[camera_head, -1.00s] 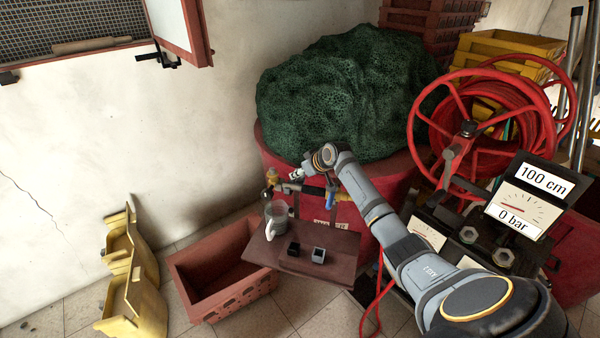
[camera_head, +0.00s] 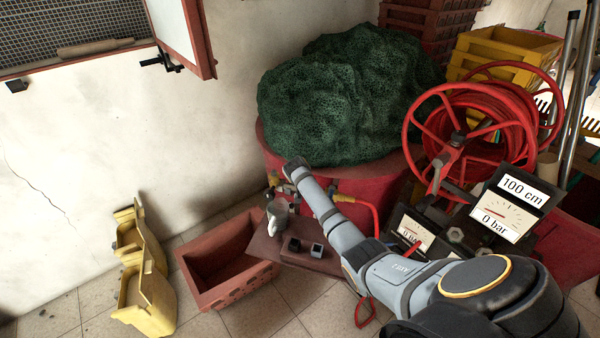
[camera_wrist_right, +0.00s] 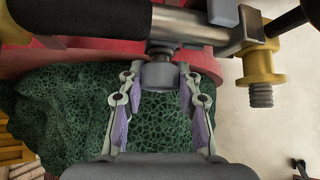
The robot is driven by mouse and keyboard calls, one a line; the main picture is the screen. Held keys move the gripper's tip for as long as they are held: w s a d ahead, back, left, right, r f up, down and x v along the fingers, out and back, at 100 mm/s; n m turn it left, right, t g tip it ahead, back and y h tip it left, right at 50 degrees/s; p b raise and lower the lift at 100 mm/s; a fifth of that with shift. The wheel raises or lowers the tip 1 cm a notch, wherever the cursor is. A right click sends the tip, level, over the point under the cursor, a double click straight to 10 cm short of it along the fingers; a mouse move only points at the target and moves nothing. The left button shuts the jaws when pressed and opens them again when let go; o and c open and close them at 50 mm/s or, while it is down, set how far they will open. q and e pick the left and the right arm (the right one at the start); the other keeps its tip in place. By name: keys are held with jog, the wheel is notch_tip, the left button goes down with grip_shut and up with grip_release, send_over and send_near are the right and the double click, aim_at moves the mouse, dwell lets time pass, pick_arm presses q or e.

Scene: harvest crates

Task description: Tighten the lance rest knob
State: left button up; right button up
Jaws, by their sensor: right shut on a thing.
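In the right wrist view, my right gripper (camera_wrist_right: 159,90) has its two fingers on either side of a round grey knob (camera_wrist_right: 159,73), and is shut on it. The knob sits under a clamp on a metal tube (camera_wrist_right: 205,32) with a black sleeve (camera_wrist_right: 105,20), which look like the lance and its rest. In the head view my right arm reaches in from the lower right to the red tub's front; its own links hide the gripper and the knob there. My left gripper is in neither view.
A brass fitting (camera_wrist_right: 260,66) with a threaded stud is right of the knob. A green net heap (camera_head: 340,100) lies on the red tub (camera_head: 350,182). A gauge box (camera_head: 500,212) and hose reel (camera_head: 470,130) stand right.

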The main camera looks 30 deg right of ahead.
jog(key=shift+w+a+f+m+g+h+b, duration=0.1)
jog(key=shift+f+m+g+h+b, duration=0.05)
jog(key=shift+m+g+h+b, duration=0.3)
jog(key=m+g+b, duration=0.1)
jog(key=m+b, duration=0.1)
jog(key=b, duration=0.2)
jog(key=m+g+h+b, duration=0.1)
jog(key=m+g+b, duration=0.1)
jog(key=m+b, duration=0.1)
jog(key=m+g+h+b, duration=0.1)
jog(key=m+b, duration=0.2)
jog(key=b, duration=0.3)
jog(key=shift+f+g+h, duration=0.1)
jog(key=shift+g+h, duration=0.15)
jog(key=shift+g, duration=0.1)
jog(key=shift+m+g+b, duration=0.25)
jog(key=shift+g+b, duration=0.05)
jog(key=shift+b, duration=0.3)
jog(key=shift+r, duration=0.2)
jog(key=shift+r+b, duration=0.15)
jog(key=shift+b, duration=0.15)
jog(key=o, duration=1.2)
jog(key=v, duration=1.1)
jog(key=shift+a+r, duration=0.25)
jog(key=shift+a, duration=0.1)
